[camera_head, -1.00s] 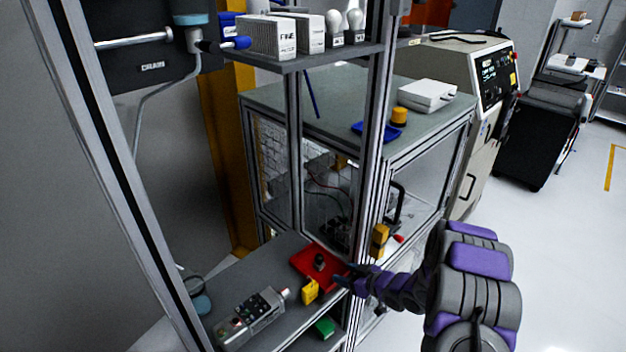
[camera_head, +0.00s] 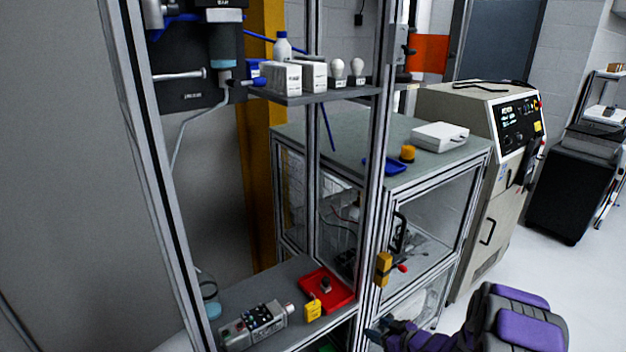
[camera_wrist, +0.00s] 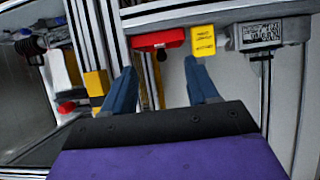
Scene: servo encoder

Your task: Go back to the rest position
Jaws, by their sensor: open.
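My gripper (camera_wrist: 163,90) shows in the wrist view with its two blue-grey fingers apart and nothing between them. In the head view my gripper (camera_head: 378,335) is low, at the front of the shelf frame, and the purple and grey arm reaches in from the lower right. The lower shelf (camera_head: 262,284) holds a red tray (camera_head: 340,293) with a dark knob-like part (camera_head: 325,285) in it. A yellow tag or block (camera_head: 313,309) sits beside the tray, and a grey device with buttons (camera_head: 254,325) lies to its left. My gripper is apart from these things.
A metal post (camera_head: 376,200) stands close to my gripper. A yellow part with a red knob (camera_head: 384,268) sticks out from the cabinet frame. The upper shelf (camera_head: 330,95) holds boxes and bulbs. The floor (camera_head: 535,268) to the right is clear.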

